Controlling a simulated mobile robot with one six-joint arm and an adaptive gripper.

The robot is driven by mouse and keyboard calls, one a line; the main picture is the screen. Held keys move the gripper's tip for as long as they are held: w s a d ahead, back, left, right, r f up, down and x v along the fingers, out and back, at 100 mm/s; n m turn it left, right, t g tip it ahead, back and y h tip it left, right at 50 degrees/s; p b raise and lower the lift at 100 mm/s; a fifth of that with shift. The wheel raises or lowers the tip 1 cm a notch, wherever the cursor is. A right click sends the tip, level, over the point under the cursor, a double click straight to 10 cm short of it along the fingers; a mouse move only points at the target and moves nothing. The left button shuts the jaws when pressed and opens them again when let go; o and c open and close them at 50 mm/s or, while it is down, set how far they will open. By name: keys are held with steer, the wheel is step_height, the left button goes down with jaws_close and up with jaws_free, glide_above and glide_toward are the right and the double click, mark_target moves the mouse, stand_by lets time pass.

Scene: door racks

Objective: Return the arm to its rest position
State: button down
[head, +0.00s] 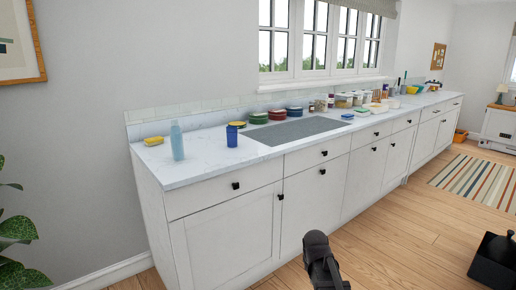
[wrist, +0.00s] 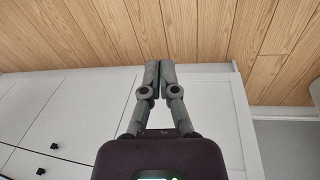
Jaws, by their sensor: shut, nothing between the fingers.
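My gripper (wrist: 159,66) is in the wrist view, with its two grey fingers closed together at the tips and nothing between them. Behind it are the white cabinet front (wrist: 75,100) and the wood floor (wrist: 130,30). In the head view a dark part of my arm (head: 320,258) shows at the bottom centre, in front of the cabinets and apart from the countertop. My fingertips cannot be made out in the head view.
A white cabinet row (head: 225,235) with black handles runs to the back right. Its countertop (head: 205,165) holds a light blue bottle (head: 177,141), a blue cup (head: 231,136), a yellow sponge (head: 153,141) and several containers. Wood floor (head: 400,235) is open at right, beside a black box (head: 494,262).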

steer(key=s+a+m+g+y, duration=0.15)
steer(key=s+m, duration=0.45)
steer(key=s, duration=0.7)
step_height(320, 180, up, 23)
steer(key=p, duration=2.3)
steer(key=shift+w+a+f, duration=0.15)
steer(key=shift+w+f, duration=0.05)
steer(key=shift+w, duration=0.1)
